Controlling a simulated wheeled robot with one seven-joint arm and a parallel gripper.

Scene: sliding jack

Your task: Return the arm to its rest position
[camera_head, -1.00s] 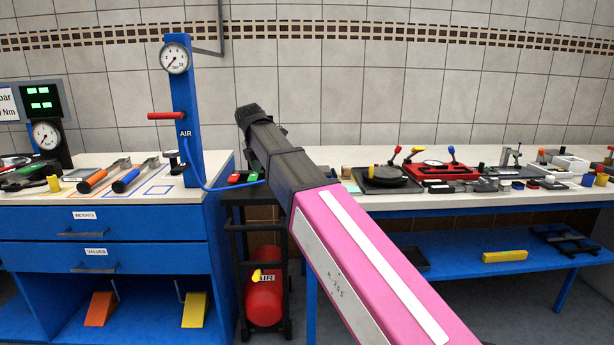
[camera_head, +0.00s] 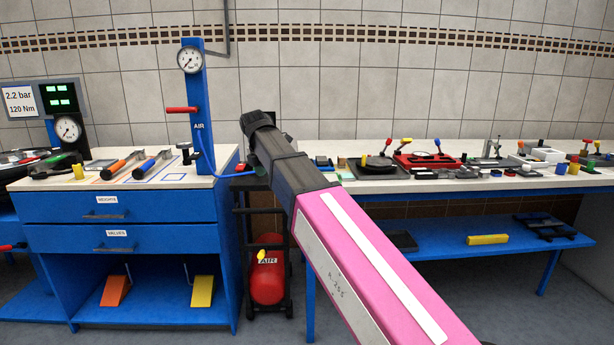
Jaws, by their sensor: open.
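My arm reaches from the bottom right toward the middle of the head view, with a pink forearm (camera_head: 375,260) and a black wrist (camera_head: 290,170) ending in a rounded black cap. My gripper (camera_head: 254,168) shows only in small part, dark, below the wrist end. It is open. Its fingers are mostly hidden by the wrist, and I see nothing held. In the picture the wrist end overlaps the gap between the blue cabinet (camera_head: 125,238) and the long workbench (camera_head: 400,187).
A blue AIR post (camera_head: 199,120) with a gauge and red handle stands on the cabinet. A red air tank (camera_head: 267,280) on a black cart stands in the gap. Tools and small parts crowd both tops. A yellow block (camera_head: 487,239) lies on the lower shelf. Grey floor shows in front.

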